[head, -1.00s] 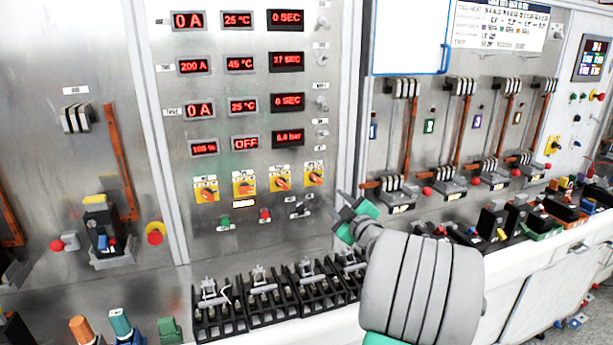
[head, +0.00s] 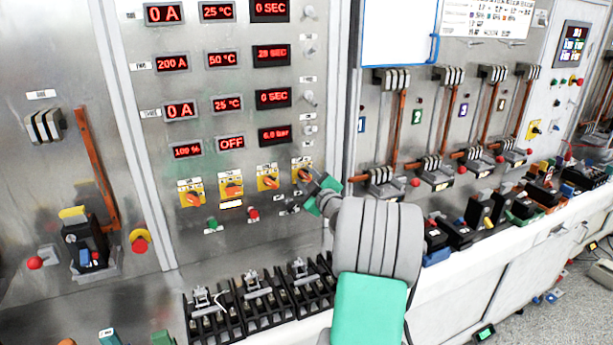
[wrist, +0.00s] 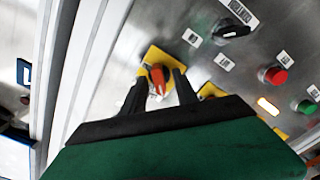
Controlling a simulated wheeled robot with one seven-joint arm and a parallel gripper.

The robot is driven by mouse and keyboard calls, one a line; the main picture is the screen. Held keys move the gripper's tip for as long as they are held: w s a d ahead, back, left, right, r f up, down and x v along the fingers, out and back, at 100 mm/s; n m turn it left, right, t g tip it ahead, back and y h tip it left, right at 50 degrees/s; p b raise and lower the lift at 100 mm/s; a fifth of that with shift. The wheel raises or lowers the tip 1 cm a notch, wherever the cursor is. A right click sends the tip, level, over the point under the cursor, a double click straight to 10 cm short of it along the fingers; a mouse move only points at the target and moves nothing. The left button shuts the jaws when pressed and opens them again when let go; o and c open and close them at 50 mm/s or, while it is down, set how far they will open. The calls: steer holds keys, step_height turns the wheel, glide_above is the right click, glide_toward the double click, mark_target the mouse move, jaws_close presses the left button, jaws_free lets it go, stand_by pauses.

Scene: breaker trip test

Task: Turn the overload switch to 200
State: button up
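A row of several orange rotary switches on yellow plates sits low on the grey panel. Their labels are too small to read, so I cannot tell which is marked overload. My gripper (head: 318,188) is at the rightmost switch (head: 302,173) in the head view. In the wrist view, this orange knob (wrist: 157,78) on its yellow plate (wrist: 152,56) shows between the two dark fingertips of my gripper (wrist: 160,82). The fingers are apart, one on each side of the knob. I cannot tell whether they touch it. My gripper hides part of the plate in the head view.
Red displays (head: 173,62) are above the switches. A green button (head: 212,223) and a red button (head: 253,215) are below them. Black terminal blocks (head: 258,297) stand on the ledge under the panel. Lever breakers (head: 392,78) line the panel to the right.

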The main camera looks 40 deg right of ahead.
jaws_close()
steer(key=shift+f+b, duration=0.1)
steer(key=shift+b, duration=0.35)
stand_by(0.3)
steer(key=m+b, duration=0.2)
steer(key=b, duration=0.1)
steer(key=shift+f+m+b, duration=0.15)
steer(key=shift+m+b, duration=0.2)
steer(key=shift+m, duration=0.05)
steer(key=m+b, duration=0.3)
steer(key=shift+b, duration=0.4)
steer(key=m+b, duration=0.1)
steer(key=m, duration=0.2)
steer(key=m+b, duration=0.2)
steer(key=shift+d+r+m, duration=0.15)
steer(key=shift+r+m, duration=0.05)
steer(key=shift+m, duration=0.2)
steer(key=m+b, duration=0.1)
steer(key=m, duration=0.5)
steer(key=shift+s+d, duration=0.1)
